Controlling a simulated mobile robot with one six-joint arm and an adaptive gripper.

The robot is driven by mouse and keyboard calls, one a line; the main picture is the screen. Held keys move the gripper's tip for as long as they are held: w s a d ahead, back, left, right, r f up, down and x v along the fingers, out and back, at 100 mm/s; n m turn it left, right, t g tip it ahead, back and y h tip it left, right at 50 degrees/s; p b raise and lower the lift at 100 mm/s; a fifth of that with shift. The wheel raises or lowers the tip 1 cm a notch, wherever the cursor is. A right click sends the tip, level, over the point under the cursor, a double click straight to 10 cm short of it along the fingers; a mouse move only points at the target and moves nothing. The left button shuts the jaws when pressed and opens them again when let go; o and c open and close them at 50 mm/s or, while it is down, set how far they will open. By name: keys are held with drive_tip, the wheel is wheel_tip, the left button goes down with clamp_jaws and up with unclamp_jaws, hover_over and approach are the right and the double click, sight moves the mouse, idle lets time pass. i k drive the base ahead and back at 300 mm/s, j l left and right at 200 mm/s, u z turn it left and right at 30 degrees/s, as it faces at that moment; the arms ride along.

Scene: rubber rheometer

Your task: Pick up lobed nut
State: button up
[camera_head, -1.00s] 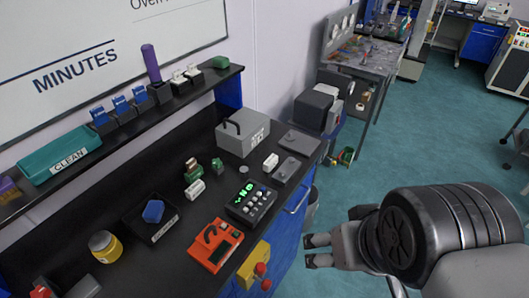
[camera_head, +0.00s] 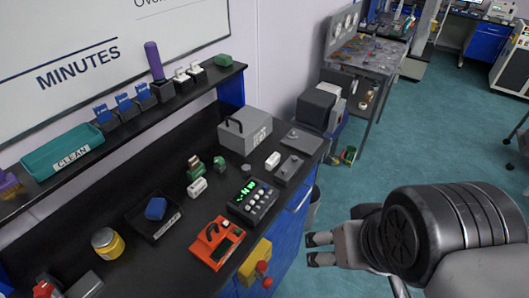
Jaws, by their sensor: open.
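I cannot clearly make out a lobed nut at this size. A small green piece (camera_head: 220,164) stands on the black bench near its middle and may be it, but its shape is too small to tell. Next to it on the left is a green and brown piece (camera_head: 195,167), with a white cylinder (camera_head: 197,188) in front. My gripper (camera_head: 318,249) is at the lower right, over the floor beyond the bench's right end. Its two fingers point left, apart, with nothing between them.
The black bench holds an orange device (camera_head: 215,243), a keypad box (camera_head: 252,199), a grey box (camera_head: 244,131), a black tray with a blue piece (camera_head: 155,209) and a yellow jar (camera_head: 107,243). A raised shelf behind carries a teal CLEAN tray (camera_head: 66,152).

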sight(246, 170)
drive_tip(key=i+l+u, duration=0.1)
drive_tip(key=i+l, duration=0.25)
drive_tip(key=i, duration=0.25)
drive_tip(key=i+l, duration=0.45)
drive_tip(key=i+u, duration=0.2)
drive_tip(key=u, duration=0.95)
